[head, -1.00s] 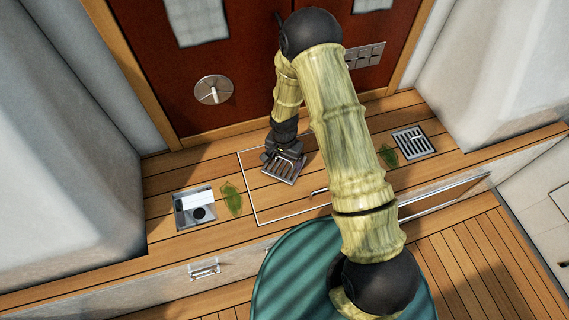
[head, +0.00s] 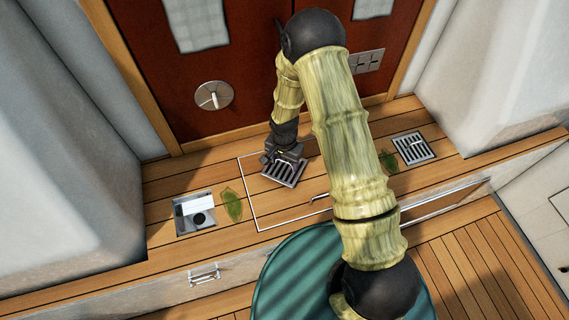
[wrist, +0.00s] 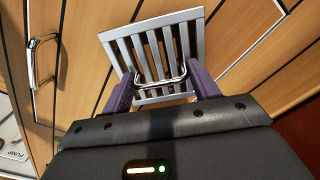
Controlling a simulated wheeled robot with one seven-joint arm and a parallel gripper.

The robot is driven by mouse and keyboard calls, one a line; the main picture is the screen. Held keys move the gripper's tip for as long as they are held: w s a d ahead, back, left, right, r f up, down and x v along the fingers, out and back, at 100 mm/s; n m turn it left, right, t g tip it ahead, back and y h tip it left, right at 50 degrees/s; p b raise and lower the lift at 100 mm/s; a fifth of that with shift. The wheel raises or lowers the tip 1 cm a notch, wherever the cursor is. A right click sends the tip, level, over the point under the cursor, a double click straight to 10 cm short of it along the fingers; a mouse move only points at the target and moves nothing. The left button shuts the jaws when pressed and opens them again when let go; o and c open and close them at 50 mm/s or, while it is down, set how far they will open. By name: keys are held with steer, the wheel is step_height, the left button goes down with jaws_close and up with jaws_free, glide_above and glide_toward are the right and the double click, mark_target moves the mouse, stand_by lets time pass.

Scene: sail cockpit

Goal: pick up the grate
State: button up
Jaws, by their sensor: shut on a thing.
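The grate (head: 284,173) is a square, slotted, silvery metal piece over the wooden hatch panel in the middle of the head view. In the wrist view the grate (wrist: 158,50) lies between my fingers, with a bent wire handle on its top. My gripper (head: 283,160) is directly above the grate in the head view. In the wrist view my gripper (wrist: 162,84) is shut on the grate's wire handle, a purple finger at each end. I cannot tell whether the grate touches the wood.
An open square drain recess (head: 195,213) with a dark hole is at the left, a green leaf (head: 231,204) beside it. A second slotted grate (head: 413,148) sits flush at the right, near another leaf (head: 388,161). A latch handle (head: 319,197) is on the hatch (head: 275,214).

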step_height(320, 180, up, 8)
steer(key=shift+r+p, duration=0.2)
steer(key=shift+p, duration=0.15)
stand_by(0.4)
